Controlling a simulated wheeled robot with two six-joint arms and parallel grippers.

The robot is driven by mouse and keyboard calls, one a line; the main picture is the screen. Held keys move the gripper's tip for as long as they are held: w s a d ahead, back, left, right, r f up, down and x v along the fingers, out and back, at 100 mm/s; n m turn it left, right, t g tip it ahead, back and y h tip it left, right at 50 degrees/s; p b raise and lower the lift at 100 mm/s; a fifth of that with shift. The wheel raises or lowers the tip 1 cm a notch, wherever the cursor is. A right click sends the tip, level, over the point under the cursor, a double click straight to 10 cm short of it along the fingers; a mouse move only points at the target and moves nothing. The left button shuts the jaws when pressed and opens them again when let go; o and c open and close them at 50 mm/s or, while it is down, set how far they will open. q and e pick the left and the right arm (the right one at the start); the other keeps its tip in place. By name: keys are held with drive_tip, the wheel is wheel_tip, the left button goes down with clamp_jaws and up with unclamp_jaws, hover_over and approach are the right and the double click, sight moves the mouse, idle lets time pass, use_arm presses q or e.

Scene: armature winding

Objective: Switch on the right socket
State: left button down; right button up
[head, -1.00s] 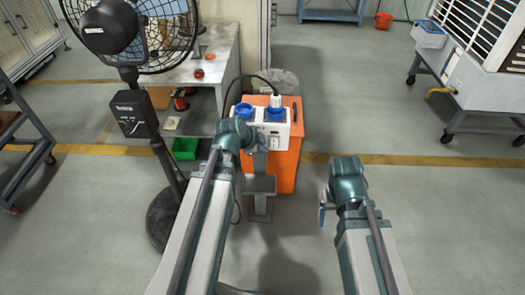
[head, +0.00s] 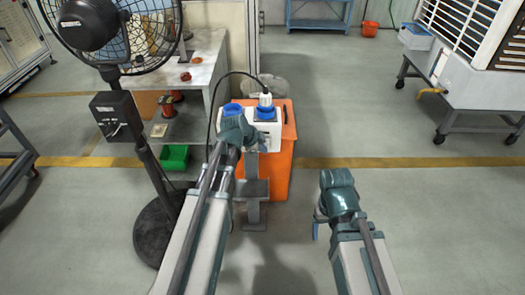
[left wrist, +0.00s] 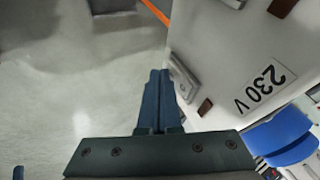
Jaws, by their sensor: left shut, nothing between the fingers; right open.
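A white socket box (head: 275,133) with two blue sockets on top stands on an orange cabinet (head: 279,170). The right socket (head: 265,114) has a white plug in it; the left socket (head: 232,110) is beside it. My left gripper (head: 256,142) is at the box front and hides part of it. In the left wrist view its fingers (left wrist: 156,98) are shut and empty, close to a grey switch piece (left wrist: 183,77) on the box face; I cannot tell whether they touch. A "230 V" label (left wrist: 262,87) shows beside it. My right gripper (head: 318,222) is open and empty, low at the right.
A black pedestal fan (head: 98,30) stands left, its round base (head: 160,235) on the floor. A workbench (head: 190,65) and a green bin (head: 174,158) are behind it. A wheeled cart unit (head: 470,90) is at the far right. The floor between the orange cabinet and cart is clear.

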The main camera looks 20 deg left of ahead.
use_arm(q)
drive_tip(key=shift+w+a+f+t+b, duration=0.1)
drive_tip(key=shift+w+f+t+b, duration=0.25)
drive_tip(key=shift+t+b, duration=0.65)
drive_tip(key=shift+w+r, duration=0.15)
drive_tip(key=shift+r, duration=0.05)
